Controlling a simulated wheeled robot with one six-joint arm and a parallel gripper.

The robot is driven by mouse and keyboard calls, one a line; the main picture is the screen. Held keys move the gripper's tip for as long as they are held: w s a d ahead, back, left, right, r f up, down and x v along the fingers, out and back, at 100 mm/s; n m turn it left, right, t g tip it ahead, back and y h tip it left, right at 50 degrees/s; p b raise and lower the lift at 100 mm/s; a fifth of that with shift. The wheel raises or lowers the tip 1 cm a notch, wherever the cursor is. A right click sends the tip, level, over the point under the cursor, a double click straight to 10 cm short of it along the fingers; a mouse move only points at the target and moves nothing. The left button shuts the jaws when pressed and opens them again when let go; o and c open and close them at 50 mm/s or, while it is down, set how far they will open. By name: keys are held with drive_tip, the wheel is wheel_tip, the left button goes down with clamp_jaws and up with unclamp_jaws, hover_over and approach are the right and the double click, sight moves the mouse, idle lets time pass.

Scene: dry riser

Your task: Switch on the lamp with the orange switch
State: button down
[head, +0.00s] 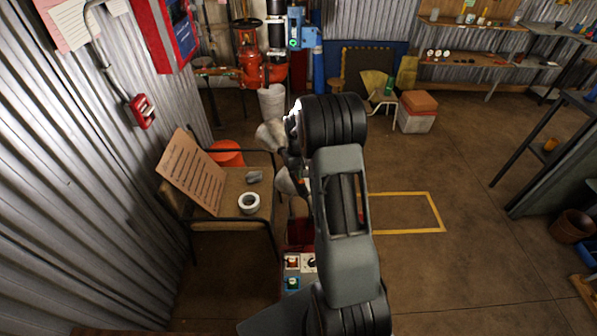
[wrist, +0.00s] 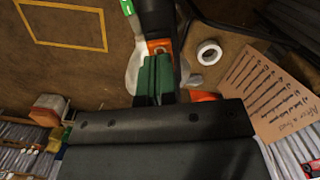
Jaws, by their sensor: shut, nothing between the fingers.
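In the wrist view my gripper (wrist: 154,72) is shut and empty, its green fingers close together. Just past the fingertips is an orange part (wrist: 159,46) at a dark upright piece; I cannot tell if they touch. Pale shade-like material (wrist: 134,72) shows behind the fingers. In the head view my arm hides most of the gripper. A pale, cone-like shade (head: 270,135), possibly a lamp, stands left of the arm. Whether any lamp is lit is unclear.
A chair (head: 234,226) on the left holds a printed board (head: 190,172) and a white tape roll (head: 249,203). The floor within the yellow outline (head: 408,194) looks clear.

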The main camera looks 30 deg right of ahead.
drive_tip(key=shift+s+a+f, duration=0.1)
drive_tip(key=shift+s+f, duration=0.45)
drive_tip(key=shift+r, duration=0.2)
wheel_tip(320, 180, up, 15)
drive_tip(key=w+p, duration=0.1)
drive_tip(key=w, duration=0.1)
drive_tip(key=shift+w+d+f, duration=0.2)
drive_tip(key=shift+w, duration=0.05)
drive_tip(key=s+a+r+t, duration=0.2)
drive_tip(key=s+a+r, duration=0.1)
drive_tip(key=s+a, duration=0.4)
drive_tip(key=s+a+r+n+t, duration=0.1)
drive_tip(key=s+a+r+t, duration=0.2)
drive_tip(key=s+a, duration=0.5)
drive_tip(key=s, duration=0.5)
drive_tip(key=shift+s+a+r+n+t, duration=0.15)
drive_tip(key=shift+s+a+n+t, duration=0.1)
drive_tip(key=shift+n+t, duration=0.05)
